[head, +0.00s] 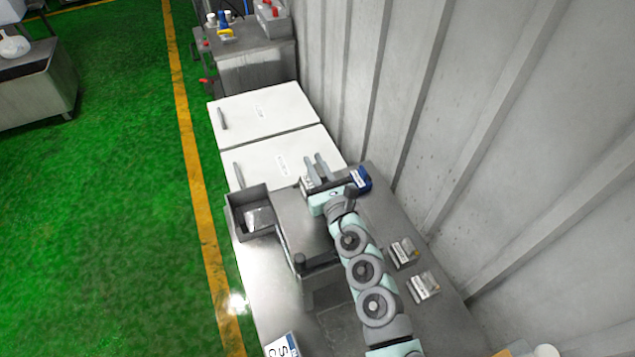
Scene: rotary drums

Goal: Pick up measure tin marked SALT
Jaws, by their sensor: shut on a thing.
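My gripper (316,168) is above the far end of the metal bench, its two grey fingers pointing toward the white lids. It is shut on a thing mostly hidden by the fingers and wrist. A small pale patch with dark marks (307,184) shows beside the fingers, too small to read. I cannot tell whether it is the SALT tin. A white label with a large S (283,348) and a blue edge is cut off at the bottom of the view; its full word is not visible. A blue item with a white label (361,179) is right of my wrist.
The metal bench (255,290) runs along the ribbed wall (480,130). A grey open bin (250,212) holds something pale at its left edge. Two small labelled packs (404,252) (423,287) lie right of my arm. White lids (270,155) lie beyond. Green floor is open at left.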

